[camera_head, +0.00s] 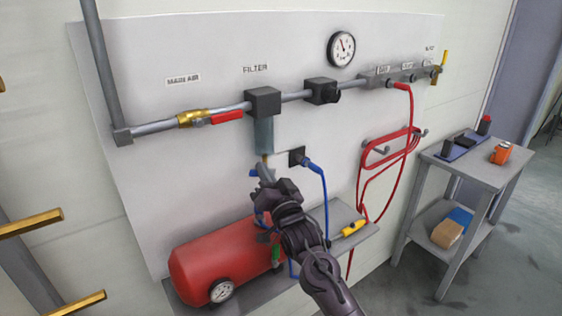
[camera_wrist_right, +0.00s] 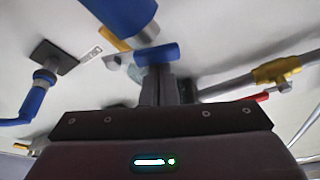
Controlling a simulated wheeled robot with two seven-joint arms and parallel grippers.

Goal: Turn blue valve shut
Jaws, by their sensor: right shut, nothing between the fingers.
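The clear blue-grey filter bowl (camera_head: 264,135) hangs under the dark filter block (camera_head: 263,101) on the pipe. A small brass stem shows below the bowl. My right gripper (camera_head: 264,178) is just under it, shut and empty, with its arm coming from the lower right. In the right wrist view, a small blue handle (camera_wrist_right: 157,54), which looks like the blue valve, lies across the tips of my shut fingers (camera_wrist_right: 165,85). I cannot tell if they touch. The blue bowl (camera_wrist_right: 127,15) shows above it. In the head view my gripper mostly hides the handle. My left gripper is not in view.
A red tank (camera_head: 215,256) stands on a shelf below. A blue hose (camera_head: 322,185) hangs close to the right of my gripper. A brass valve with a red lever (camera_head: 227,117) is on the pipe. A side table (camera_head: 470,172) stands at the right.

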